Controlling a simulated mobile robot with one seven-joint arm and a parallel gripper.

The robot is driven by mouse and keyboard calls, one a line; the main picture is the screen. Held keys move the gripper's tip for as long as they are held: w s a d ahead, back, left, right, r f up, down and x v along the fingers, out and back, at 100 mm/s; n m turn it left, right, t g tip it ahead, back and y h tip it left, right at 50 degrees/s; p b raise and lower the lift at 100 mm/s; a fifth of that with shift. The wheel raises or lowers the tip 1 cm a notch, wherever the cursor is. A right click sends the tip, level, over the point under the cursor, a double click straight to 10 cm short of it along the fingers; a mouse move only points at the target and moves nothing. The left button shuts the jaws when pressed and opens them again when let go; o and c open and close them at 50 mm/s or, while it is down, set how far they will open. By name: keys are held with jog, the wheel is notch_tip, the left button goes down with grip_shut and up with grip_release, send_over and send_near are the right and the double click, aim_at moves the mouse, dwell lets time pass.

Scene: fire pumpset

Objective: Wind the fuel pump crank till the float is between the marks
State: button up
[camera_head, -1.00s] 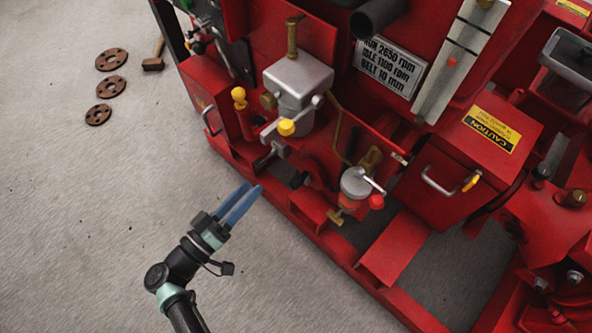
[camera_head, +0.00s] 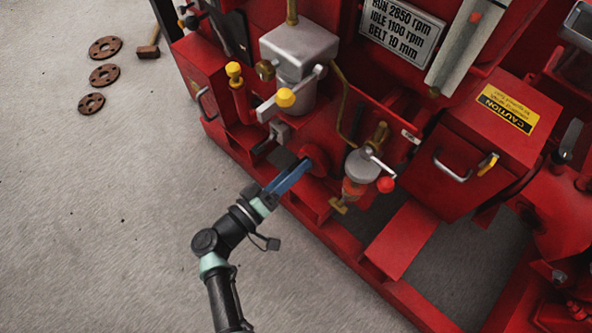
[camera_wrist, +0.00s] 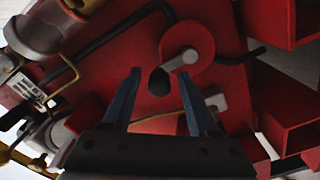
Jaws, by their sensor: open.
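A red disc (camera_wrist: 190,40) with a short grey crank arm (camera_wrist: 181,59) and a dark knob (camera_wrist: 159,82) shows in the wrist view. I take this for the pump crank. The same disc (camera_head: 314,158) shows in the head view, partly covered by my fingers. My gripper (camera_head: 300,168) is open, with its blue fingers pointing at the disc. In the wrist view the knob lies between the two fingertips; I cannot tell whether they touch it. A small red float (camera_head: 475,17) shows on the pale upright gauge (camera_head: 455,58); the gauge's top and marks are out of view.
A lever with a yellow knob (camera_head: 285,97) is above the disc. A glass bowl unit (camera_head: 363,166) with a red knob (camera_head: 385,184) is to its right. A red frame rail (camera_head: 335,245) runs below.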

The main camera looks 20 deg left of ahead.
jog(key=shift+w+d, duration=0.15)
jog(key=shift+w, duration=0.15)
grip_shut()
jog(key=shift+s+d+m+p, duration=0.1)
jog(key=shift+m+p, duration=0.2)
